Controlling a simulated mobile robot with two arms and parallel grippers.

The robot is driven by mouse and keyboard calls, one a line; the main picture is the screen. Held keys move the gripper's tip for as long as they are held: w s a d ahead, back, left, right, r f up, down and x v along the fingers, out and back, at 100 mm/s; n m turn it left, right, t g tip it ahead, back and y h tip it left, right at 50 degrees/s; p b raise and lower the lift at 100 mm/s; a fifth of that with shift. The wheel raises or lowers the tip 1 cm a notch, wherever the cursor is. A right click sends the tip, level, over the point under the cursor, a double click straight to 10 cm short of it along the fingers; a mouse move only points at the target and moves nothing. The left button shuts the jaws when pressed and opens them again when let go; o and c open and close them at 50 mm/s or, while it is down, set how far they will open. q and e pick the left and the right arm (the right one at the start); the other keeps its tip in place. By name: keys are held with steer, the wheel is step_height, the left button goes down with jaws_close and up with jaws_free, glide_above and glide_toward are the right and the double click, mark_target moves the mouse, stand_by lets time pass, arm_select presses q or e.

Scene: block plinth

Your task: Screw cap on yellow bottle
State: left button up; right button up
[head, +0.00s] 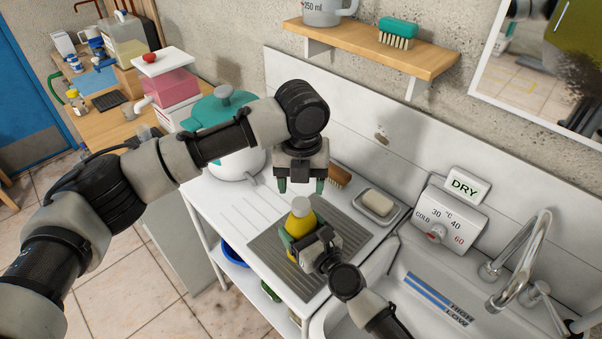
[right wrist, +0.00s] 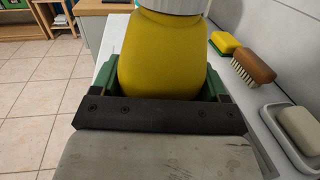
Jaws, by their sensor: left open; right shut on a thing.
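The yellow bottle (head: 300,222) stands upright over the grey ridged mat beside the sink. A pale grey cap (head: 301,204) sits on its top; how tightly it is on cannot be told. My right gripper (head: 304,237) is shut around the bottle's body. In the right wrist view the bottle (right wrist: 160,58) sits between the green fingers, and the cap (right wrist: 172,5) is cut off by the upper edge. My left gripper (head: 301,185) is open and empty, pointing down just above the cap, its fingers apart on either side.
The ridged mat (head: 270,250) lies on the white counter. Behind are a brush (head: 340,175) and a soap dish (head: 386,220). A lidded pot (head: 238,168) stands left behind my left arm. The sink with its tap (head: 525,260) is at right; a wooden shelf (head: 350,45) hangs above.

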mark_target(301, 203)
arm_select(q)
steer(key=n, duration=0.4)
steer(key=shift+r, duration=0.2)
steer(key=n, duration=0.4)
steer(key=shift+r, duration=0.15)
steer(key=n, duration=0.6)
steer(key=shift+r, duration=0.25)
steer(key=n, duration=0.6)
steer(key=shift+r, duration=0.2)
steer(key=n, duration=0.3)
steer(key=shift+r+n, duration=0.15)
steer(key=shift+n, duration=0.25)
steer(key=n, duration=0.3)
steer(key=shift+r+n, duration=0.15)
steer(key=shift+n, duration=0.25)
steer(key=shift+f, duration=4.05)
steer(key=shift+c, duration=0.2)
